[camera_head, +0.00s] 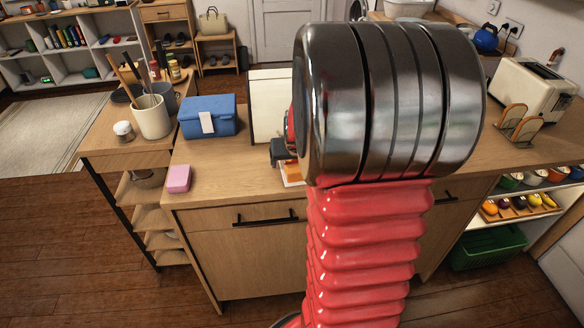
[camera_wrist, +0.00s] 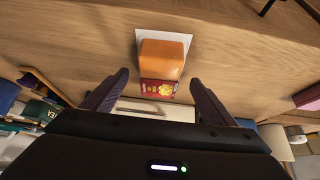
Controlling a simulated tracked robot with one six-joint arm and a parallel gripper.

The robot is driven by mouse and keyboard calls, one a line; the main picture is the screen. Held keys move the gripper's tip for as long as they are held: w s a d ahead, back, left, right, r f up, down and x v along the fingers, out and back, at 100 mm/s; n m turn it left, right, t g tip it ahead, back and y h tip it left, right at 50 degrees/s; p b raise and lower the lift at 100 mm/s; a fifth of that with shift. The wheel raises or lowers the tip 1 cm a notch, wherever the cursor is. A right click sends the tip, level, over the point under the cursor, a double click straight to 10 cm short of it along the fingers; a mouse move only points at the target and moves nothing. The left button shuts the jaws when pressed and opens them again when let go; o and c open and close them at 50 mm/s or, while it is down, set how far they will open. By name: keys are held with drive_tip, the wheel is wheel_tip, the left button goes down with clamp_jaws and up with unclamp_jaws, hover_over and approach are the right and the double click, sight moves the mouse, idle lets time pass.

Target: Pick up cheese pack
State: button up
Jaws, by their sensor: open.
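The cheese pack, an orange block (camera_wrist: 162,58) with a red and yellow label on its near side, lies on a white sheet (camera_wrist: 186,39) on the wooden counter in the wrist view. My gripper (camera_wrist: 158,77) is open and empty, with one dark finger on either side of the pack's labelled end in the picture. I cannot tell whether the fingers touch it or how far above it they are. In the head view only an orange and white edge (camera_head: 291,172) shows, and my arm hides the rest.
On the counter (camera_head: 225,178), a pink block (camera_head: 178,179) lies near the front left corner. A blue box (camera_head: 208,117) and an upright white panel (camera_head: 268,103) stand behind. A utensil crock (camera_head: 152,117) is farther left. A toaster (camera_head: 530,88) stands right.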

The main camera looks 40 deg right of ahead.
sight(293, 161)
drive_tip(key=shift+x, duration=0.85)
drive_tip(key=shift+c, duration=0.6)
drive_tip(key=c, duration=1.3)
drive_tip(key=shift+r, duration=0.1)
wheel_tip(293, 161, up, 10)
drive_tip(key=shift+f, duration=0.1)
